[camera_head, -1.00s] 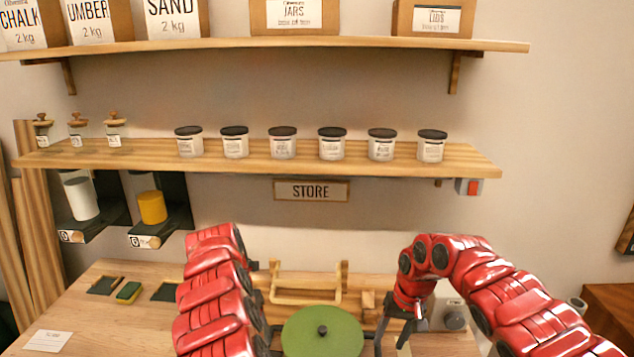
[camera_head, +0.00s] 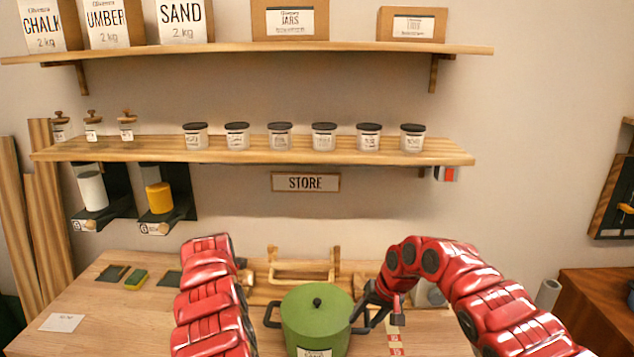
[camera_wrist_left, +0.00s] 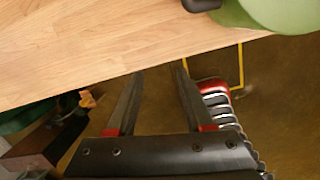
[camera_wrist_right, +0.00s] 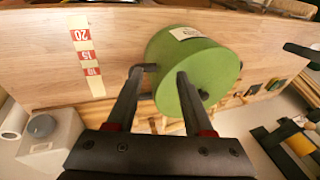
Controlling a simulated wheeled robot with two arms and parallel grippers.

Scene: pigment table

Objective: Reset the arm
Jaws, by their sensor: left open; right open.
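A green lidded pot (camera_head: 317,325) with black handles and a pale label stands at the front of the bench. My right gripper (camera_head: 368,312) is open beside the pot's right handle. In the right wrist view its fingers (camera_wrist_right: 160,75) point at the green pot (camera_wrist_right: 195,72), with one fingertip by a black handle. I cannot tell whether they touch. My left gripper is hidden in the head view. In the left wrist view it (camera_wrist_left: 159,72) is open and empty, pointing toward the bench's edge over the floor. Part of the pot (camera_wrist_left: 280,12) shows at the top right there.
The wooden bench (camera_head: 120,320) holds a wooden rack (camera_head: 303,272) behind the pot, a green sponge (camera_head: 136,279) and a white card (camera_head: 62,322). A grey-white device (camera_wrist_right: 48,140) stands right of the pot. Shelves with jars (camera_head: 324,137) and boxes hang on the wall.

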